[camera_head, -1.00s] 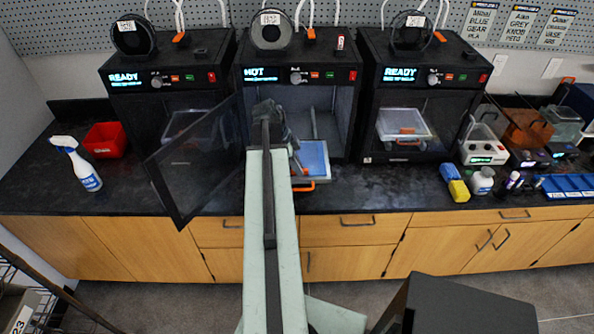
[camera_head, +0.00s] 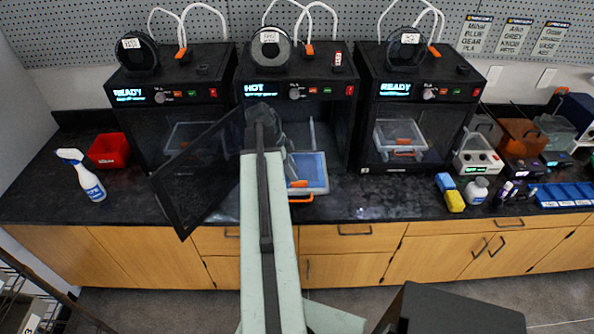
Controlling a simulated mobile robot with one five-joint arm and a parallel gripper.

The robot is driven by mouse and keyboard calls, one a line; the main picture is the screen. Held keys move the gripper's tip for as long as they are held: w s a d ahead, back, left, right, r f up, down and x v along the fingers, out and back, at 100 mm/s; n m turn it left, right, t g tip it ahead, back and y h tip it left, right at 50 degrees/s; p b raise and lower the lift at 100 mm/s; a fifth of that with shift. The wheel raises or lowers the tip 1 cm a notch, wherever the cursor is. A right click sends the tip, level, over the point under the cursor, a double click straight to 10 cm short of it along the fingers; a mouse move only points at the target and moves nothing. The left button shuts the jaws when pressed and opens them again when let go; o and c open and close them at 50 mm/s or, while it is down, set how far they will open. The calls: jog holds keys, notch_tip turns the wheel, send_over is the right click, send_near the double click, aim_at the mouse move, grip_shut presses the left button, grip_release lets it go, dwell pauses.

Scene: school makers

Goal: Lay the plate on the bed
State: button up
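Printers reading READY stand left (camera_head: 150,93) and right (camera_head: 400,88), doors shut. A spray bottle (camera_head: 90,182) and red bin (camera_head: 108,151) are on the left counter. Blue and yellow blocks (camera_head: 453,200), a white bottle (camera_head: 476,190) and blue tray (camera_head: 566,195) sit right.

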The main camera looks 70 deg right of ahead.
jog(key=p+v, duration=0.5)
jog(key=v, duration=0.2)
jog(key=shift+r, duration=0.15)
